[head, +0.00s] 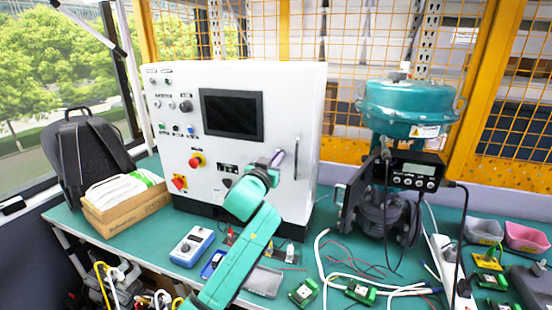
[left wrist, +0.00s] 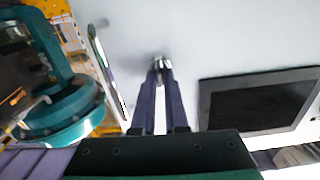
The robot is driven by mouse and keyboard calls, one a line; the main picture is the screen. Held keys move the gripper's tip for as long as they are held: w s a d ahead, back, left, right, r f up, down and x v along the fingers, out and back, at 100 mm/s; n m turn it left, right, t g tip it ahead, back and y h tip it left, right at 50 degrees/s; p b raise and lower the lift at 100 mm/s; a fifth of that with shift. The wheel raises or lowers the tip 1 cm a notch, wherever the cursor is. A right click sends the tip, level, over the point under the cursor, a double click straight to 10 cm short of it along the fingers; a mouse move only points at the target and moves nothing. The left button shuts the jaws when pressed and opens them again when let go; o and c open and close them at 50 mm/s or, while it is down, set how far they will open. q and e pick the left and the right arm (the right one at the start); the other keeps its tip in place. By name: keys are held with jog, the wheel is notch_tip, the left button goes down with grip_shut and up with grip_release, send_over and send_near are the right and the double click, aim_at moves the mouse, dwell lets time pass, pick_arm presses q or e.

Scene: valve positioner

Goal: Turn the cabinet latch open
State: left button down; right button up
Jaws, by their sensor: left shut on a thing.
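The white cabinet (head: 270,95) stands on the green bench, its front panel facing me. My left gripper (head: 279,157) reaches up to the right part of that panel, just left of the long metal handle (head: 296,158). In the left wrist view, the left gripper's dark fingers (left wrist: 160,72) are closed on a small silver latch (left wrist: 158,61) on the white panel. The fingertips cover part of the latch, so its exact angle is hard to tell. The latch is hidden behind the gripper in the head view. My right gripper is not in view.
The long handle also shows in the left wrist view (left wrist: 107,70), close beside the fingers. A dark screen (head: 231,115) and a red rotary switch (head: 179,182) are on the panel. The teal valve actuator (head: 408,105) stands to the right. Small boxes and cables crowd the bench front.

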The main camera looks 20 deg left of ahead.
pick_arm(q)
jog(key=shift+d+f+m+p, duration=0.15)
jog(key=shift+m+p, duration=1.1)
jog(key=shift+m, duration=3.05)
jog(key=shift+d+f+m+p, duration=0.1)
jog(key=shift+m+p, duration=1.1)
jog(key=shift+m, duration=3.1)
jog(key=c, duration=0.9)
grip_release()
jog(key=shift+c, duration=0.2)
